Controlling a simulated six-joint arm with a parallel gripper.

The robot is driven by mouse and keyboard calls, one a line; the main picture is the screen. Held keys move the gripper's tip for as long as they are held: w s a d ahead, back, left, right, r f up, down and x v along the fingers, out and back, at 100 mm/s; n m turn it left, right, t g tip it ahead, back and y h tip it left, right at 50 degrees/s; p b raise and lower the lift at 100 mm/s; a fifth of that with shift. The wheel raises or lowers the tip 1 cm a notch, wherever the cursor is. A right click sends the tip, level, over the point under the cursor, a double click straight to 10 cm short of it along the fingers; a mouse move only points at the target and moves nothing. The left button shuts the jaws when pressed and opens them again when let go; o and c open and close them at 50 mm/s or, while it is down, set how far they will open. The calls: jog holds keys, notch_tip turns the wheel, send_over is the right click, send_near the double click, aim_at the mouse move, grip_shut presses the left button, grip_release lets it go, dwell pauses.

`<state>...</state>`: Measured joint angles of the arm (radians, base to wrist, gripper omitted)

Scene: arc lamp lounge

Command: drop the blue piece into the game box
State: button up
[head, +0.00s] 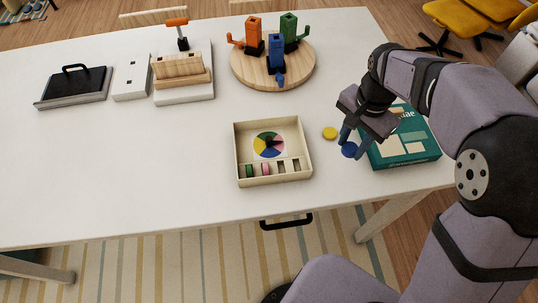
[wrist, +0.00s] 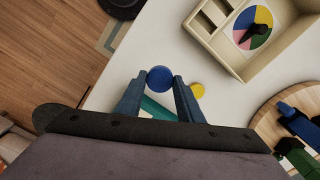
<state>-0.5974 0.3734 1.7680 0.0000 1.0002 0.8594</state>
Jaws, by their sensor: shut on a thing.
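The blue piece (head: 349,150), a round disc, is between the fingertips of my gripper (head: 346,139). It also shows in the wrist view (wrist: 159,78), where my gripper (wrist: 159,82) is shut on it. It looks larger there than the yellow disc, so it seems held above the table; the exact height is unclear. The game box (head: 240,152) is an open, pale wooden tray to the left of my gripper, with a coloured spinner inside. Its front row of compartments holds a green piece (head: 249,170) and a pink piece (head: 266,169); the compartments at the right look empty.
A yellow disc (head: 330,133) lies on the table between game box and gripper. A teal box (head: 405,153) lies just right of my gripper. A round wooden board (head: 246,76) with orange, blue and green figures stands behind. The table's left front is clear.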

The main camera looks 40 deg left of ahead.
dwell(0.3)
jog(key=s+a+p, duration=0.3)
jog(key=s+a, duration=0.1)
jog(key=a, duration=0.4)
jog(key=s+a+r+p, duration=0.1)
jog(key=s+a+p, duration=0.2)
jog(key=a, duration=0.6)
jog(key=shift+s+a+r+p, duration=0.15)
jog(key=shift+s+r+p, duration=0.05)
jog(key=shift+s+p, duration=0.2)
jog(key=shift+f, duration=0.2)
jog(key=shift+f+b, duration=2.45)
jog(key=shift+f, duration=0.4)
